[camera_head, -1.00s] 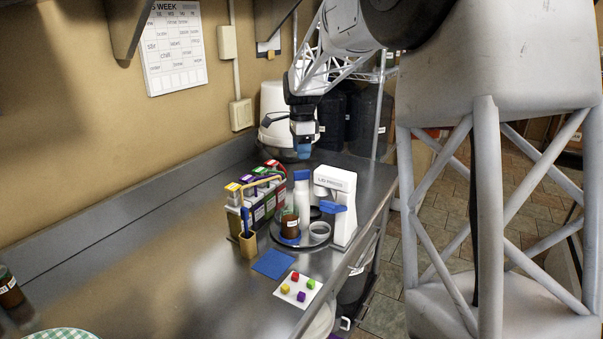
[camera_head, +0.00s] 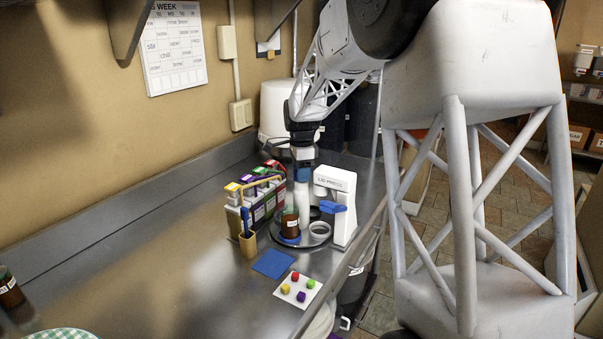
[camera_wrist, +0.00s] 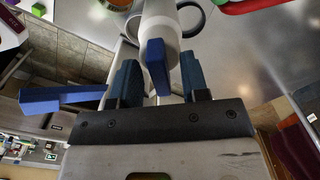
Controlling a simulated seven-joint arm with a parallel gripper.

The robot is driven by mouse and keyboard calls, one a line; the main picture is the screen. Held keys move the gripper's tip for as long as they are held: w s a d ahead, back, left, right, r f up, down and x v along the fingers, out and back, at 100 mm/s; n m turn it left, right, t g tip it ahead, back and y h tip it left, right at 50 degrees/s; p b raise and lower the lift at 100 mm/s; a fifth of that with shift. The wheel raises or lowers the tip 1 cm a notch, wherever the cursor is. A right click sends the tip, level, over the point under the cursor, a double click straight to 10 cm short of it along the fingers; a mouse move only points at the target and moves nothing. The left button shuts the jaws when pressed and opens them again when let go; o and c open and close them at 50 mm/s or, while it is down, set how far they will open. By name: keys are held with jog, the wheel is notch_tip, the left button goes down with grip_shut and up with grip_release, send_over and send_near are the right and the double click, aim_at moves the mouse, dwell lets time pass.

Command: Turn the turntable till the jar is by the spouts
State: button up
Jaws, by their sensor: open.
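The round grey turntable (camera_head: 309,243) lies on the steel counter. A white post (camera_head: 302,203) with a blue top rises from the turntable behind the jar. The spouts appear to belong to the rack of coloured cartons (camera_head: 262,195) left of the turntable; they are too small to make out. My gripper (camera_head: 304,176) points down at the post's top. In the wrist view my open gripper (camera_wrist: 160,82) has a blue finger on each side of the post's blue tab (camera_wrist: 157,62); contact is unclear.
A white lid press (camera_head: 343,215) with a blue lever stands close on the right. A grey ring-shaped cup (camera_head: 320,230) sits on the turntable. The left counter is mostly clear.

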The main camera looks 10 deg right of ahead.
jog(key=shift+f, duration=0.15)
grip_shut()
